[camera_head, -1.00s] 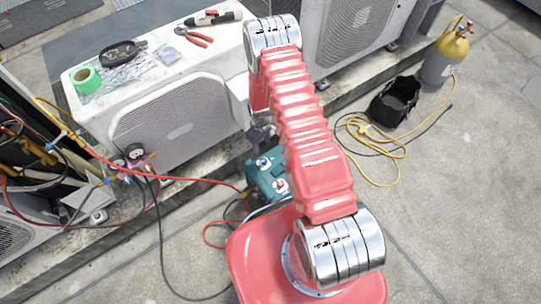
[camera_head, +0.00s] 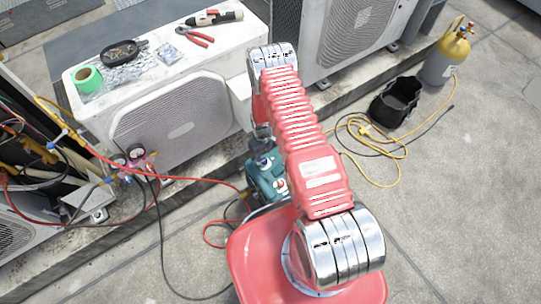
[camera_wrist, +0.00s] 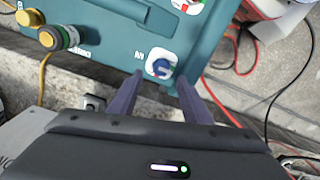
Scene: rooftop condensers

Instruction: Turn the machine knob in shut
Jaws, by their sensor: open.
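The teal machine (camera_head: 264,179) stands on the ground below the white condenser, partly hidden by my arm. In the wrist view its teal face (camera_wrist: 112,38) fills the top. The blue in knob (camera_wrist: 161,67) sits on a white round-cornered plate, with a small upside-down label beside it. My gripper (camera_wrist: 160,76) is open, with one dark finger on each side of the knob's near edge. I cannot tell whether the fingers touch it. In the head view my gripper is mostly hidden behind my arm.
A second knob plate (camera_wrist: 188,4) is cut off at the wrist view's top edge. A brass fitting (camera_wrist: 46,38) sticks out at left. Red and black hoses run close by. A black bucket (camera_head: 396,101) and yellow hose (camera_head: 372,140) lie right; gauges (camera_head: 135,160) hang left.

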